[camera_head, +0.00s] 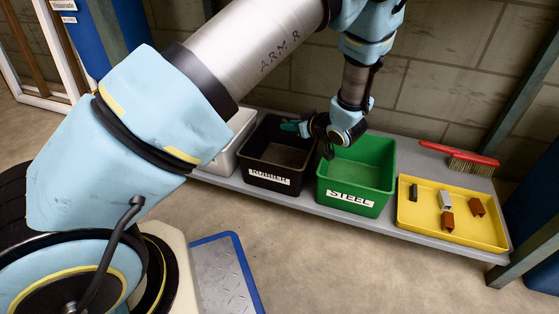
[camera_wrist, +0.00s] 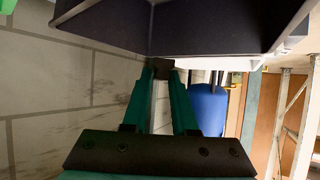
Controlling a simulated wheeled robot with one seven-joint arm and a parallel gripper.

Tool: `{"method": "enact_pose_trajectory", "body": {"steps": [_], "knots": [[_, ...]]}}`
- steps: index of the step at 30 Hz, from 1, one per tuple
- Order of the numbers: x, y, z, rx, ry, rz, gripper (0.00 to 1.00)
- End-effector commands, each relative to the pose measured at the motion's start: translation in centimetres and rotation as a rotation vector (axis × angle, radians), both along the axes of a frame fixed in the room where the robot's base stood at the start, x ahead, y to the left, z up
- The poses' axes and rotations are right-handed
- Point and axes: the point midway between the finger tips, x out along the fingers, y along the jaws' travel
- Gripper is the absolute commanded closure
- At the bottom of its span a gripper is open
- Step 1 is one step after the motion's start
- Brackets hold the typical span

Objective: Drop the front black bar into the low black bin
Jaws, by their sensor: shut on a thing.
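My gripper (camera_head: 288,126) is at the far right part of the low black bin (camera_head: 272,180), near its back rim, in the head view. In the wrist view my gripper (camera_wrist: 162,74) has its two teal fingers shut on a small dark bar (camera_wrist: 162,69), seen end-on at the fingertips. The black bin (camera_wrist: 215,28) fills the top of that view, close to the bar. I cannot tell whether the bar touches it. The held bar is not clear in the head view. Another black bar (camera_head: 413,193) lies in the yellow tray (camera_head: 470,236).
A green bin (camera_head: 357,190) marked STEEL stands right of the black bin, and a light grey bin (camera_head: 228,145) stands left. The tray also holds a grey block (camera_head: 445,200) and two brown blocks (camera_head: 447,222). A red brush (camera_head: 462,156) lies behind it. A wall is close behind the shelf.

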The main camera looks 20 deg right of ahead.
Motion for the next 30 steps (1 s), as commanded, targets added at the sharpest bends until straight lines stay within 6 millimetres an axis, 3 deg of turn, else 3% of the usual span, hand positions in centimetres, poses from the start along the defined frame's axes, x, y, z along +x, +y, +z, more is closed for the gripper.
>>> {"method": "enact_pose_trajectory", "body": {"steps": [1,6,18,19,27,30], "knots": [[0.0,0.0,-1.3,0.000,0.000,0.000,1.00],[0.0,0.0,-3.0,0.000,0.000,0.000,1.00],[0.0,0.0,-3.3,0.000,0.000,0.000,1.00],[0.0,0.0,-3.3,0.000,0.000,0.000,0.71],[0.0,0.0,-3.3,0.000,0.000,0.000,0.40],[0.0,0.0,-3.3,0.000,0.000,0.000,0.39]]}}
